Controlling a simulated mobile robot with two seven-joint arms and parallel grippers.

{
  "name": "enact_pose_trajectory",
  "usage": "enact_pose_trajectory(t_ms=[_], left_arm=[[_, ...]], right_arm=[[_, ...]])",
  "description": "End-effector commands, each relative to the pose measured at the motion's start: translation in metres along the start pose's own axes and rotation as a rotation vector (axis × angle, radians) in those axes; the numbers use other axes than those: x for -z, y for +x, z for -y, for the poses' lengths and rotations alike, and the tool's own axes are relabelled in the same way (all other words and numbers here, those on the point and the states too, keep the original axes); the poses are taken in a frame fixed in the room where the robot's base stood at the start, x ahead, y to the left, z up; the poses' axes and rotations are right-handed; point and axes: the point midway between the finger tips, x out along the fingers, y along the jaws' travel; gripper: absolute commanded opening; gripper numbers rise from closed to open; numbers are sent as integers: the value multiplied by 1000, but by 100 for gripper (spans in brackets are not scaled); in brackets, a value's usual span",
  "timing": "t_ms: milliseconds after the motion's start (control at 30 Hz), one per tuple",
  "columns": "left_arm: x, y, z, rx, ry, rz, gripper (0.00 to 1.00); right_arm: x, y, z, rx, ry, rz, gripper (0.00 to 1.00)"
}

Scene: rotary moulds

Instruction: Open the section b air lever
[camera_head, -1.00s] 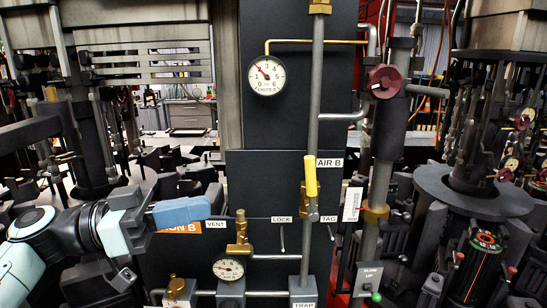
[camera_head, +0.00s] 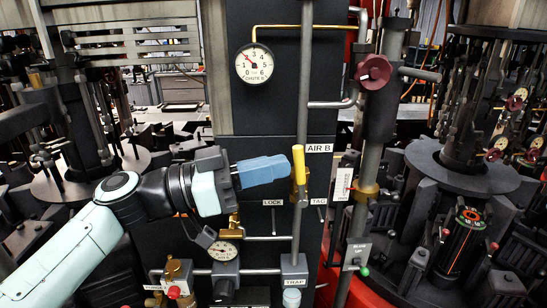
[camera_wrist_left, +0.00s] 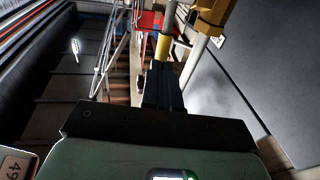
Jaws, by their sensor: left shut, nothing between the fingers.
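The yellow section B air lever (camera_head: 298,164) stands nearly upright along the grey vertical pipe, just left of the AIR B label (camera_head: 319,148). Its brass valve body (camera_head: 300,192) is below. My left gripper (camera_head: 285,168) is shut and empty, with its blue fingers pointing right. The tips are right beside the lever's left side; whether they touch it I cannot tell. In the left wrist view, the dark fingers (camera_wrist_left: 162,88) end just below the yellow sleeve (camera_wrist_left: 163,48), with a brass part at upper right. My right gripper is not in view.
A round gauge (camera_head: 254,64) is above on the dark panel. A red handwheel (camera_head: 373,72) is at upper right. LOCK and TAG labels hang below the lever. A small gauge (camera_head: 223,251) and the TRAP block (camera_head: 293,268) are lower down. Moulds stand on both sides.

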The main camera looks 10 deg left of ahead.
Motion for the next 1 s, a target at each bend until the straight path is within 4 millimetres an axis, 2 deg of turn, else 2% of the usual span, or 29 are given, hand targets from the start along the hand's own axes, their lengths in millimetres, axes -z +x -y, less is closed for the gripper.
enact_pose_trajectory(t_ms=[100,467,600,800,1000], left_arm=[[0,6,0,0,-1,0,0],[0,8,0,0,0,4,0],[3,18,-1,-2,12,53,0],[1,27,-3,-1,13,74,0],[2,28,-4,-6,11,76,0]], right_arm=[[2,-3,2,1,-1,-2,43],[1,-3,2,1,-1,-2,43],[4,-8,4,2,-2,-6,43],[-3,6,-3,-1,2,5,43],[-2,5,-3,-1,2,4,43]])
